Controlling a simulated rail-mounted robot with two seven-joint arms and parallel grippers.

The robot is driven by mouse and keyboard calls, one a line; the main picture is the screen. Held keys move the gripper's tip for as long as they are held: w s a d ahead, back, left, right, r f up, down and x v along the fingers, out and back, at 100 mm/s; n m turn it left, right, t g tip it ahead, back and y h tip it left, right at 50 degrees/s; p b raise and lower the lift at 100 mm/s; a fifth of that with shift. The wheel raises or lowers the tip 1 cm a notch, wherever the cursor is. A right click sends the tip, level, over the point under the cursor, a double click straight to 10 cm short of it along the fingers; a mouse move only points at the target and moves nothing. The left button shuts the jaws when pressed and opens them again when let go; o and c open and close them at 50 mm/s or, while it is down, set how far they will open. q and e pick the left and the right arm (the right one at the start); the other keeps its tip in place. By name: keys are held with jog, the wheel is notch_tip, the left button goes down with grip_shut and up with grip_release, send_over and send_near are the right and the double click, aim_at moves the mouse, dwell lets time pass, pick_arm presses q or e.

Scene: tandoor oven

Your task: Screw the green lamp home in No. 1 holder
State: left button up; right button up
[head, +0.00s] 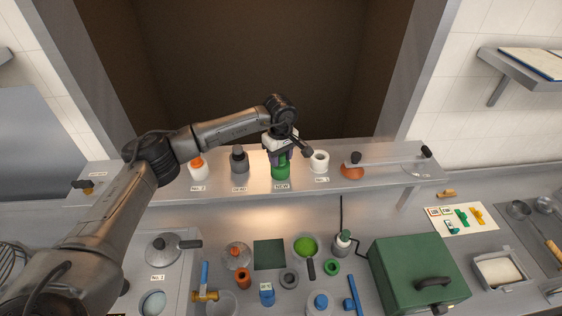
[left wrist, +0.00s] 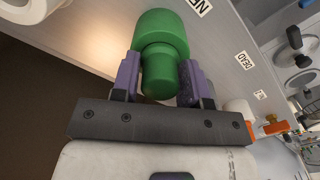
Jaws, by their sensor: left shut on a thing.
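The green lamp (head: 281,172) is upright at the spot labelled NEW on the steel shelf; I cannot tell whether its base touches the shelf. My left gripper (head: 280,155) is shut on it from above. In the left wrist view the green lamp (left wrist: 160,38) sits between the purple fingers of the left gripper (left wrist: 160,80). The No. 1 holder (head: 320,167) is a white cup with a dark, empty-looking opening, just right of the lamp. Part of a white rim, likely this holder (left wrist: 30,10), shows at the top left of the wrist view. My right gripper is not in view.
Left of the lamp stand a grey lamp (head: 239,164) at the DEAD label and the white No. 2 holder (head: 198,173) with an orange top. An orange-brown object (head: 352,172) stands right of No. 1. The counter below holds a green box (head: 415,265) and pans.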

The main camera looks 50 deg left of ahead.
pick_arm(q)
jog(key=shift+r+p, duration=0.95)
jog(key=shift+r, duration=1.05)
jog(key=shift+r+p, duration=0.1)
jog(key=shift+p, duration=0.2)
jog(key=shift+r+p, duration=1.15)
jog(key=shift+r, duration=0.7)
jog(key=shift+d, duration=0.1)
